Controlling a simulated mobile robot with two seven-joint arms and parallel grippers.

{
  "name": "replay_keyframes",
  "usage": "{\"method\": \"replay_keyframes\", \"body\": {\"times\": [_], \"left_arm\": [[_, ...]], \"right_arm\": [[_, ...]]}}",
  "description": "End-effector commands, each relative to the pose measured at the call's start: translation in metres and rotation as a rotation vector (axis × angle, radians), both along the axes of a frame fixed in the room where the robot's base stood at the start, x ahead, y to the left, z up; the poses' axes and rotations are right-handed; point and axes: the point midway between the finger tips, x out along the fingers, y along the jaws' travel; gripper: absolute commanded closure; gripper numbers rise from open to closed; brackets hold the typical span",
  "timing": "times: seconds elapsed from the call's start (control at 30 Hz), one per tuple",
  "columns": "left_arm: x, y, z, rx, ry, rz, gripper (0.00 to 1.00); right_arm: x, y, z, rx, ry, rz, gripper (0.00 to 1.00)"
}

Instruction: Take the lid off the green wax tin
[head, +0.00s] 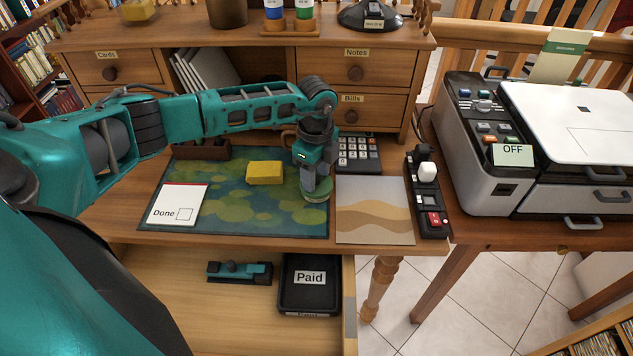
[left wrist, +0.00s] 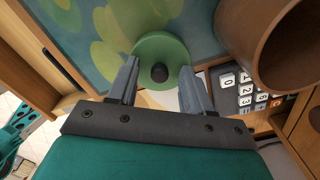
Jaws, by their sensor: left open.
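The green wax tin (head: 316,198) stands on the painted desk mat, right of its middle. In the left wrist view its round green lid (left wrist: 160,46) is on, with a dark knob (left wrist: 159,73) at the centre. My left gripper (head: 316,183) points down right over the tin and hides much of its top. In the left wrist view my open left gripper (left wrist: 159,72) has one finger on each side of the knob, with gaps between; I cannot tell how far down the fingers reach. My right gripper is not in view.
A yellow block (head: 265,173) and a "Done" card (head: 178,205) lie on the mat (head: 240,222). A calculator (head: 359,153) and brown cup (left wrist: 275,45) stand close to the tin. Right are a wavy-patterned sheet (head: 374,210) and a switch box (head: 430,200). An open drawer (head: 225,315) juts out below.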

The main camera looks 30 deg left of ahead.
Motion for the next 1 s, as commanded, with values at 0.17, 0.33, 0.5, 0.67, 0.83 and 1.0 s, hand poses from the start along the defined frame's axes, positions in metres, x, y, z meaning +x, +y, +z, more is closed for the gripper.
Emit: {"method": "replay_keyframes", "body": {"times": [0.17, 0.33, 0.5, 0.67, 0.83, 1.0], "left_arm": [[-0.0001, -0.0001, -0.0008, 0.0, 0.0, -0.001, 0.5], [-0.0001, -0.0001, -0.0006, 0.0, 0.0, 0.0, 0.62], [-0.0001, 0.0, -0.0005, 0.0, 0.0, 0.0, 0.79], [-0.0001, 0.0001, -0.0004, 0.0, 0.0, 0.0, 0.94], [-0.0001, 0.0001, -0.0003, 0.0, 0.0, 0.0, 1.0], [-0.0001, 0.0001, -0.0002, 0.0, 0.0, 0.0, 1.0]], "right_arm": [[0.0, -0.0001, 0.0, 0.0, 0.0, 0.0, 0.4], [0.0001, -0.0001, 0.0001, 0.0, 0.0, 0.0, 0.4], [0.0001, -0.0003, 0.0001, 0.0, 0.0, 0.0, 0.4], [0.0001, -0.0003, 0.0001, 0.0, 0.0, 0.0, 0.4], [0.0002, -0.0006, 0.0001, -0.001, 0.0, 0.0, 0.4], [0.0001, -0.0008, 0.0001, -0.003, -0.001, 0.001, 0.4]]}}
